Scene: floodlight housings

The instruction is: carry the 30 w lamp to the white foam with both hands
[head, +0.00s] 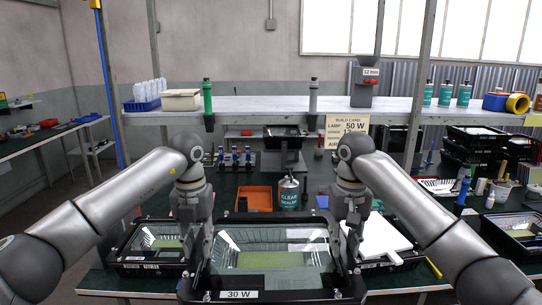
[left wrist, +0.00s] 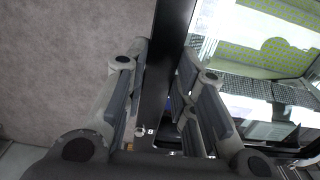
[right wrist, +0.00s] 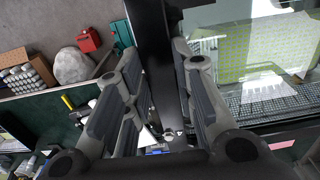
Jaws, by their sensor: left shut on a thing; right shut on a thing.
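The 30 W lamp (head: 268,260) is a black-framed floodlight with a glass front and a yellow-green panel inside. It is in the near middle of the head view, its label facing me, and appears held up near the bench's front edge. My left gripper (head: 203,248) is shut on its left rim; that dark rim (left wrist: 165,70) runs between the fingers in the left wrist view. My right gripper (head: 350,245) is shut on its right rim, also seen in the right wrist view (right wrist: 155,70). The white foam (head: 388,236) lies just right of the lamp, partly hidden by my right arm.
Another lamp (head: 150,245) stands close on the left, and one more (head: 515,232) at far right. An orange bin (head: 254,198) and a sealer can (head: 288,192) stand behind the held lamp.

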